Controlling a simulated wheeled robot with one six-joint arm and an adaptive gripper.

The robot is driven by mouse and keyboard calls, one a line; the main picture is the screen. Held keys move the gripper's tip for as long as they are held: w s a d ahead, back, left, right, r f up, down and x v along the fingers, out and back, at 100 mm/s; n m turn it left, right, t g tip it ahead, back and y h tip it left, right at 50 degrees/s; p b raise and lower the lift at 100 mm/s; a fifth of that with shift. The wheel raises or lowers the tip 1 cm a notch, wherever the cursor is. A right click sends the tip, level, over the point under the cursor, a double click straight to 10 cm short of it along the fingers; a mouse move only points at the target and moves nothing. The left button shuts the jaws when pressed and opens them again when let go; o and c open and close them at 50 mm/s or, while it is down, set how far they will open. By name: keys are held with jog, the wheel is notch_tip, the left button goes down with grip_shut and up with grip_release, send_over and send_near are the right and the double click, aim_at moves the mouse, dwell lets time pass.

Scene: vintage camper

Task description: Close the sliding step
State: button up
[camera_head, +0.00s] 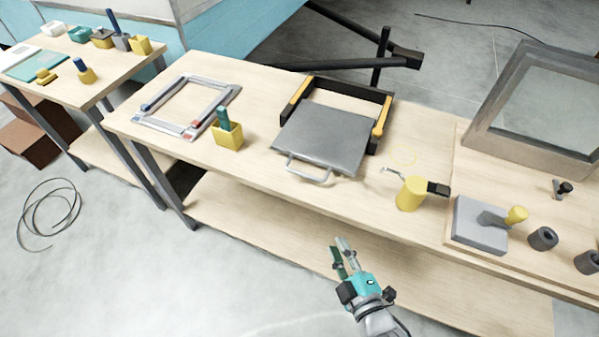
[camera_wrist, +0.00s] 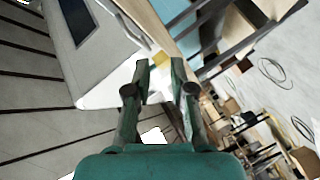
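The sliding step is a grey metal plate (camera_head: 322,138) with a silver bar handle (camera_head: 308,173) on its front edge. It sits pulled out towards the front of a black frame (camera_head: 372,142) with yellow side rails, on the wooden workbench. My gripper (camera_head: 343,245) is in front of the bench, below and to the right of the handle and well apart from it. In the wrist view, its two green fingers (camera_wrist: 160,75) are apart with nothing between them. The step cannot be made out in the wrist view.
A yellow box (camera_head: 228,137) with a green item stands left of the step, beside a grey rectangular frame (camera_head: 187,106). A yellow cylinder (camera_head: 411,193) and a grey block (camera_head: 480,225) stand to the right. The bench has a lower shelf (camera_head: 270,226). Floor in front is clear.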

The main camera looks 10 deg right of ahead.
aim_at(299, 172)
jog(key=w+a+r+n, duration=0.1)
jog(key=w+n, duration=0.1)
jog(key=w, duration=0.1)
jog(key=w+a+r+n, duration=0.1)
jog(key=w+n, duration=0.1)
jog(key=w, duration=0.2)
jog(key=w+a+r+n+y, duration=0.1)
jog(key=w+r, duration=0.1)
jog(key=w, duration=0.2)
jog(key=shift+r+n, duration=0.1)
jog(key=shift+n, duration=0.3)
jog(key=x, duration=1)
jog(key=shift+w+r, duration=0.1)
jog(key=shift+w, duration=0.3)
grip_shut()
